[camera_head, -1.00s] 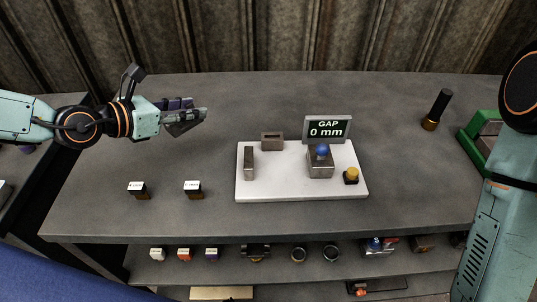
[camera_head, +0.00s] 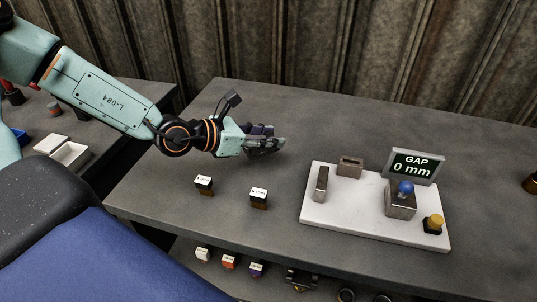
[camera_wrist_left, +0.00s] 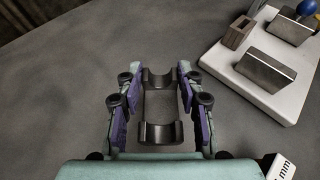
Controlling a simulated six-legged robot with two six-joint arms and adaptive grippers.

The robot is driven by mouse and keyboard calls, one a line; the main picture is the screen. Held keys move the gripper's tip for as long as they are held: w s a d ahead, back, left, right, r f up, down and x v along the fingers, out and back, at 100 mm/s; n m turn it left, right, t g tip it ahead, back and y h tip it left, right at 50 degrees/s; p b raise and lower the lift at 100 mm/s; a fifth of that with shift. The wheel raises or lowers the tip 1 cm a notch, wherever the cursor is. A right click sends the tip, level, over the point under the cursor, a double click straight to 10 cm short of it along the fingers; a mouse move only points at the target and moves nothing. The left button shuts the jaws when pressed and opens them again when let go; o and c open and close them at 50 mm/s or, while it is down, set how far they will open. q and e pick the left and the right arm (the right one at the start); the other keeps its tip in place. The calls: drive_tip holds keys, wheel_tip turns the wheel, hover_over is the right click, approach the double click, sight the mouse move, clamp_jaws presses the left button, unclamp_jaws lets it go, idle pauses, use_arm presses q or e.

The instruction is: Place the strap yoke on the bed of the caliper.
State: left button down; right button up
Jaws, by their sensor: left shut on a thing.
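My left gripper (camera_head: 266,145) is shut on the strap yoke, above the worktable to the left of the caliper. In the left wrist view the strap yoke (camera_wrist_left: 160,132) is a dark grey metal piece with a curved saddle at each end, between the purple-padded fingers (camera_wrist_left: 159,100). The caliper has a white bed (camera_head: 345,218), an upright metal jaw (camera_head: 321,184) at left, and a metal block (camera_head: 400,203) with a blue knob (camera_head: 405,187) at right. Its display (camera_head: 412,165) reads GAP 0 mm. The bed also shows in the left wrist view (camera_wrist_left: 225,65). My right gripper is out of view.
A small slotted block (camera_head: 350,167) stands at the bed's back edge, and a yellow button (camera_head: 435,222) at its right. Two small labelled blocks (camera_head: 204,185) (camera_head: 259,197) stand in front of my left gripper. The grey tabletop (camera_head: 330,120) behind the caliper is clear.

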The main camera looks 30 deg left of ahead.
sight(268, 150)
use_arm(q)
drive_tip(key=shift+d+f, duration=0.1)
drive_tip(key=shift+f, duration=0.3)
wheel_tip(268, 150, down, 2)
drive_tip(key=shift+d+f+b, duration=0.15)
drive_tip(key=shift+f+b, duration=0.05)
drive_tip(key=shift+b, duration=0.8)
drive_tip(key=shift+w+f, duration=0.1)
drive_tip(key=shift+f, duration=0.2)
drive_tip(key=shift+a, duration=0.25)
drive_tip(key=shift+r, duration=0.1)
drive_tip(key=shift+d+f, duration=0.2)
drive_tip(key=c, duration=1.2)
unclamp_jaws()
drive_tip(key=shift+o, duration=1.4)
drive_tip(key=shift+a, duration=0.15)
drive_tip(key=shift+o, duration=0.4)
